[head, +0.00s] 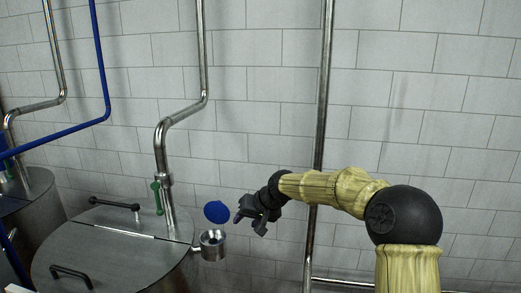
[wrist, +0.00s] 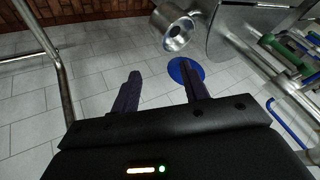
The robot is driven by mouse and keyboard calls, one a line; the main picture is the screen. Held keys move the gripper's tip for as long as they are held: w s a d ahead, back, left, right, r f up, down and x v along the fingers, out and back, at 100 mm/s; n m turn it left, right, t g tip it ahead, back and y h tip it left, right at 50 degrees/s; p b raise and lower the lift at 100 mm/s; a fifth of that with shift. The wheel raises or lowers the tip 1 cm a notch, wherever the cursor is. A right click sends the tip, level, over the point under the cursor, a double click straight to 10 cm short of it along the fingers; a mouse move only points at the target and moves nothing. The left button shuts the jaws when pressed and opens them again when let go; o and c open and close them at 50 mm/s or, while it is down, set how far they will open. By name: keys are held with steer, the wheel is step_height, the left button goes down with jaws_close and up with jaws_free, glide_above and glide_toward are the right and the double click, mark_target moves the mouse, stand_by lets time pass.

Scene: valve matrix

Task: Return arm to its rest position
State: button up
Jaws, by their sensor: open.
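My gripper (head: 251,218) is at the end of my raised, wood-patterned arm, which reaches leftward across the head view. In the wrist view my gripper (wrist: 160,92) shows two dark fingers spread apart with nothing between them. A blue disc (head: 216,211) is just left of my gripper in the head view, above a short metal pipe opening (head: 213,244). In the wrist view the blue disc (wrist: 186,70) is partly hidden behind the right finger. The pipe opening (wrist: 177,35) is above it there. Whether my gripper touches the disc is not clear; the fingers look apart from it.
A steel tank (head: 120,250) with black handles stands at the lower left. A green-handled valve (head: 156,197) sits on the pipe at the tank. A vertical steel pipe (head: 323,110) runs behind my arm. The tiled wall (head: 440,130) fills the back.

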steer(key=s+d+f+h, duration=0.2)
steer(key=s+d, duration=0.4)
steer(key=s, duration=0.4)
steer(key=s+d+f+m+g+h, duration=0.1)
steer(key=s+d+f+h, duration=0.1)
steer(key=s+d+f, duration=0.2)
steer(key=s+d+f+g+h, duration=0.1)
steer(key=s+d+f, duration=0.2)
steer(key=s+d, duration=0.6)
steer(key=s, duration=0.8)
steer(key=shift+d+m+h, duration=0.15)
steer(key=shift+m+h, duration=0.15)
steer(key=shift+h, duration=0.1)
steer(key=shift+s+d+f, duration=0.1)
steer(key=shift+s, duration=0.1)
